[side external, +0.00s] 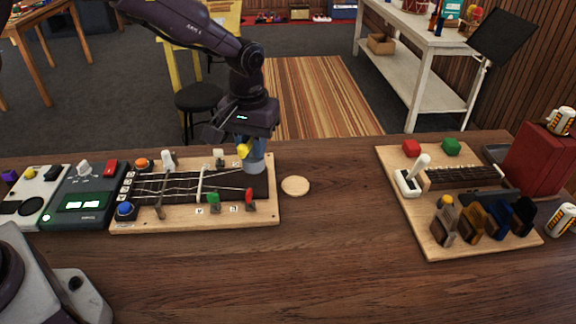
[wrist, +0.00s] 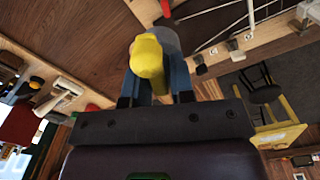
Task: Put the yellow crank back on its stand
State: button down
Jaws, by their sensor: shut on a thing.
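The yellow crank (wrist: 148,55) is between the blue fingers of my gripper (wrist: 158,88), and its rounded yellow end faces the wrist camera. In the side view my gripper (side external: 250,146) is shut on the crank (side external: 243,151), low over the right end of the left fretboard panel (side external: 262,212). A grey round part (side external: 254,167) is just below the fingers; I cannot tell if it belongs to the crank or the panel.
A red box (side external: 540,160) stands at the far right. The table middle is clear.

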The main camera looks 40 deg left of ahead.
jog(key=w+f, duration=0.2)
jog(key=w, duration=0.1)
jog(key=w+d+f, duration=0.1)
jog(key=w+f, duration=0.2)
jog(key=w, duration=0.1)
jog(key=w+f, duration=0.3)
jog(key=shift+w+d, duration=0.3)
jog(key=shift+w, duration=0.05)
jog(key=shift+w+f, duration=0.1)
jog(key=shift+f, duration=0.15)
jog(key=shift+w+f, duration=0.15)
jog(key=shift+f, duration=1.5)
jog(key=shift+f, duration=0.15)
jog(key=c, duration=1)
grip_release()
